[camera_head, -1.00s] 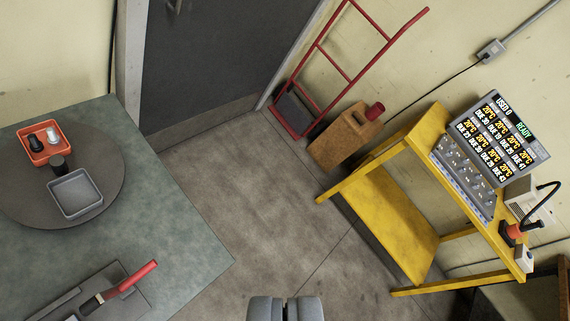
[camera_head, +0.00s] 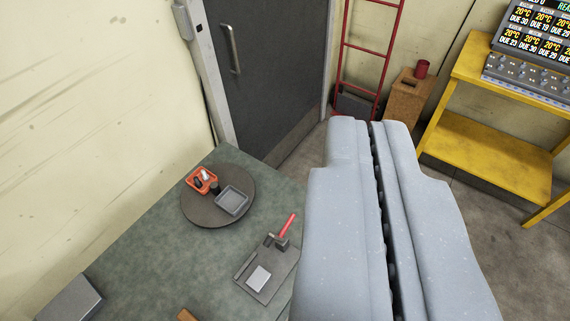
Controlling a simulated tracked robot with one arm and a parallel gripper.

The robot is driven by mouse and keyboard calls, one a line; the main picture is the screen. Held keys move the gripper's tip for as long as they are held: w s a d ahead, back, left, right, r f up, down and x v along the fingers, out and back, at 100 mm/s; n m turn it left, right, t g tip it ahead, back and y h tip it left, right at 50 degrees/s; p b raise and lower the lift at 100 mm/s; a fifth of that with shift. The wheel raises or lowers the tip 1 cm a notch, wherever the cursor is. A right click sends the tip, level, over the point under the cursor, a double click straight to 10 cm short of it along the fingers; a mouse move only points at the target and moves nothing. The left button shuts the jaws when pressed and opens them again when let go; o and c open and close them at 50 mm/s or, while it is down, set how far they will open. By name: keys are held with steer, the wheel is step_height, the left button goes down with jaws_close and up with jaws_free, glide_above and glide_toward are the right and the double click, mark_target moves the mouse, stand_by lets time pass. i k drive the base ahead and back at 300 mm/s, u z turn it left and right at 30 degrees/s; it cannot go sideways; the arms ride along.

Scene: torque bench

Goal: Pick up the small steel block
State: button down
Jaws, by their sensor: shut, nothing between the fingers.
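My gripper (camera_head: 372,124) fills the lower right of the view, its two pale grey fingers shut with only a thin dark gap between them and nothing held. A small light grey block (camera_head: 258,279) lies on a dark plate (camera_head: 244,268) on the green bench, left of my gripper and apart from it. It may be the small steel block, but its material is not clear at this size. A red-handled clamp (camera_head: 287,230) stands at the plate's far edge. My gripper hides the bench's right part.
On the bench (camera_head: 150,250) a round dark turntable (camera_head: 205,216) carries an orange tray (camera_head: 202,180) with small items and a grey tray (camera_head: 232,201). A grey box (camera_head: 70,301) sits at lower left. A yellow table (camera_head: 490,125), wooden box (camera_head: 407,98) and red hand truck (camera_head: 371,48) stand beyond.

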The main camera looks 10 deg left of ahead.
mark_target(258, 280)
steer(key=z, duration=0.05)
steer(key=k, duration=0.5)
steer(key=u, duration=1.05)
steer(key=k, duration=1.8)
steer(key=z, duration=0.45)
steer(key=i, duration=1)
steer(key=u, duration=0.05)
